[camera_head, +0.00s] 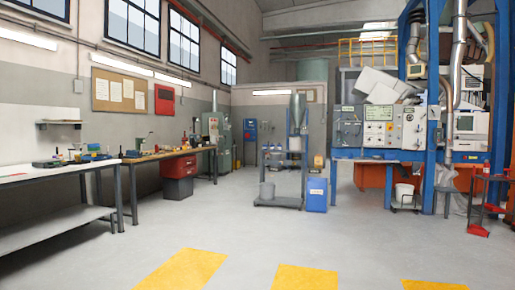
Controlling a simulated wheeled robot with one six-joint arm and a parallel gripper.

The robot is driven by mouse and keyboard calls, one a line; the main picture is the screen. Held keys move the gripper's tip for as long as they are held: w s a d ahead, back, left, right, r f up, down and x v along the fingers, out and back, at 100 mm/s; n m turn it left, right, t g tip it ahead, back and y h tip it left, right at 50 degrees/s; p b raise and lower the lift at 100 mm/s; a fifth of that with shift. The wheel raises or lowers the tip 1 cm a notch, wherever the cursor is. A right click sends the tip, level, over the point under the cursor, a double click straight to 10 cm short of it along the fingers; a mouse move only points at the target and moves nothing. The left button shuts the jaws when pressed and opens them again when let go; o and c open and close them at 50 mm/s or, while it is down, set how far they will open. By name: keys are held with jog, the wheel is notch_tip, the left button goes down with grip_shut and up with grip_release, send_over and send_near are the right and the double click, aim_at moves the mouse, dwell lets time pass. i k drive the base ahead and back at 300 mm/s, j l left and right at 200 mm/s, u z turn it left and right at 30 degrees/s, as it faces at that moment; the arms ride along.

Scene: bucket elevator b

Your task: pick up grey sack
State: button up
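I cannot pick out a grey sack with certainty. A pale greyish, crumpled-looking shape (453,187) hangs or stands low beside the blue frame at the right, and it is too small to tell whether it is a sack. My gripper and arm are not in view.
A metal bench (70,176) and a wooden workbench (166,155) line the left wall. A rack (278,202) with a bucket stands mid-room beside a blue container (316,194). A blue-framed machine (415,172) fills the right. The floor (235,235) ahead is clear, with yellow markings.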

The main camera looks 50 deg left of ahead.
aim_at(295, 143)
jog(key=u, duration=1.4)
jog(key=i+l, duration=0.1)
jog(key=i, duration=1.45)
jog(key=i+z, duration=0.1)
jog(key=i, duration=0.75)
jog(key=i+j+z, duration=0.1)
jog(key=i, duration=0.75)
jog(key=i+u, duration=0.2)
jog(key=i, duration=0.35)
jog(key=i+u, duration=0.25)
jog(key=i, duration=0.3)
jog(key=i+l+u, duration=0.2)
jog(key=i, duration=0.35)
jog(key=i+j+u, duration=0.15)
jog(key=i+u, duration=0.2)
jog(key=i, duration=0.7)
jog(key=i+l+u, duration=0.15)
jog(key=i+u, duration=0.2)
jog(key=i, duration=2.25)
jog(key=i+z, duration=0.1)
jog(key=i, duration=1.45)
jog(key=i+j, duration=0.15)
jog(key=i, duration=1.35)
